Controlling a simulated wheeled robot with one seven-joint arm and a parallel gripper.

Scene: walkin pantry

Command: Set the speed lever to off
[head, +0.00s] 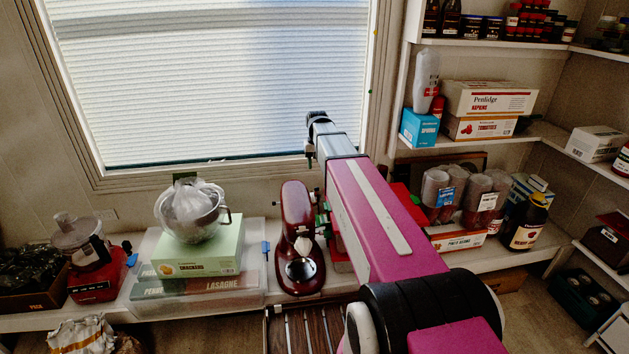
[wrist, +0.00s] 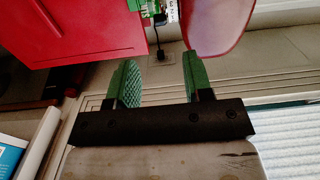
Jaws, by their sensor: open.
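A dark red stand mixer (head: 296,212) with a shiny bowl (head: 301,271) stands on the counter below the window. Its rounded red body also shows at the top right of the wrist view (wrist: 215,22). I cannot make out the speed lever or its setting in either view. My gripper (head: 322,218) is close beside the mixer's right side, partly hidden by my pink arm. In the wrist view my gripper (wrist: 160,68) has its two green fingers apart with nothing between them. A gap shows between the fingers and the mixer body.
A red box-like object (wrist: 90,30) fills the upper left of the wrist view, near the left finger. A black cord and plug (wrist: 160,50) show behind the fingers. Shelves with goods stand right.

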